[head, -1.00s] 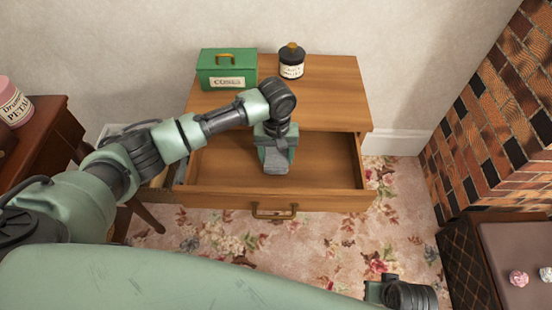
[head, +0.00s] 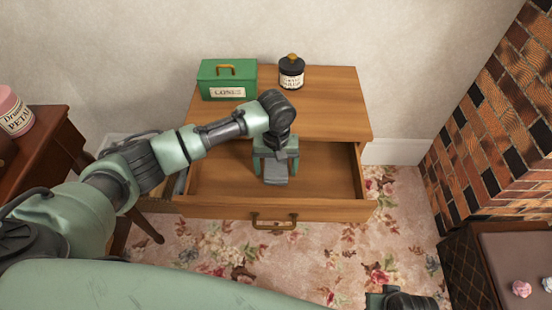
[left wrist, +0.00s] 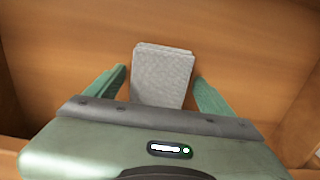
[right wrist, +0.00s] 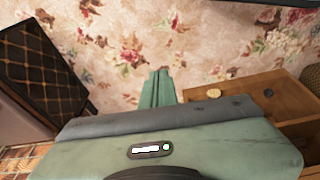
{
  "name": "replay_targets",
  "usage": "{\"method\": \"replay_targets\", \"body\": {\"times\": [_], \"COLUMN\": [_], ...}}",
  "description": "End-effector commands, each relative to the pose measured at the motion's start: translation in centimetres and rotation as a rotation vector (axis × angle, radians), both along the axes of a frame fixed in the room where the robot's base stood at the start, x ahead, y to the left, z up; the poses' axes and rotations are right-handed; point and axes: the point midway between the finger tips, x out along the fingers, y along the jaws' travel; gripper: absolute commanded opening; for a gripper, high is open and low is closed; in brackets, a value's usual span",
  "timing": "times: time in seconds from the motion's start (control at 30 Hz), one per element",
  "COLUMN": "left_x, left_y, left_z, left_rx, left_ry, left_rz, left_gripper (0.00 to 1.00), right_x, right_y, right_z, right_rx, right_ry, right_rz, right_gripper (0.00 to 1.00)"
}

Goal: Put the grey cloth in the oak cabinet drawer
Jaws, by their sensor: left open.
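The grey cloth (left wrist: 162,76), a folded flat rectangle, lies on the floor of the open oak cabinet drawer (head: 325,172). It also shows below my left gripper in the head view (head: 276,172). My left gripper (left wrist: 160,84) is open inside the drawer, with one finger on each side of the cloth and a visible gap to each. The cloth's near end is hidden behind the gripper body in the left wrist view. My right gripper (right wrist: 160,82) is shut and empty, above the carpet; the drawer's side shows to its right in its wrist view.
A green box (head: 227,80) and a dark jar (head: 291,73) stand on the oak cabinet top (head: 335,100). A dark side table with a pink jar (head: 14,112) is at left. A brick fireplace (head: 495,130) and a dark cabinet (head: 468,265) are at right. The drawer's right half is clear.

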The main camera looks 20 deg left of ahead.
Motion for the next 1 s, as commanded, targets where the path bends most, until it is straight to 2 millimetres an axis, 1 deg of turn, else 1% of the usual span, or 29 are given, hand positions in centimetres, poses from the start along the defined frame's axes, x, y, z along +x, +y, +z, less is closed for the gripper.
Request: {"method": "replay_targets", "body": {"times": [0.03,0.07,0.1,0.17,0.4,0.5,0.6,0.73,1.0], "left_x": [0.1,0.1,0.1,0.1,0.1,0.0,0.1,0.0,0.0], "left_y": [0.0,0.0,0.0,0.0,0.0,0.0,0.0,0.0,0.0], "left_z": [0.6,1.1,1.8,3.0,8.3,9.9,11.1,11.9,12.0], "left_rx": [0.0,-0.001,-0.001,-0.002,-0.002,-0.002,-0.002,-0.001,-0.001], "left_ry": [-0.002,-0.002,-0.002,-0.004,-0.003,-0.002,-0.002,0.0,0.001], "left_rz": [0.0,0.0,0.0,0.0,0.0,0.0,0.0,0.0,0.0], "left_gripper": [0.83,0.83,0.83,0.83,0.83,0.83,0.83,0.83,0.83], "right_x": [0.1,0.2,0.1,-0.1,-1.4,-2.0,-2.5,-2.8,-2.8], "right_y": [0.1,0.1,0.1,0.0,-0.1,-0.2,-0.2,-0.3,-0.3], "right_z": [0.7,0.3,-0.5,-1.7,-6.3,-7.7,-8.7,-9.4,-9.6], "right_rx": [0.002,0.002,0.001,0.0,-0.002,-0.002,-0.004,-0.003,-0.003], "right_ry": [-0.006,-0.008,0.0,0.008,0.033,0.041,0.046,0.048,0.047], "right_rz": [0.0,0.0,0.001,0.002,0.006,0.008,0.009,0.01,0.01], "right_gripper": [0.0,0.0,0.0,0.0,0.0,0.0,0.0,0.0,0.0]}}
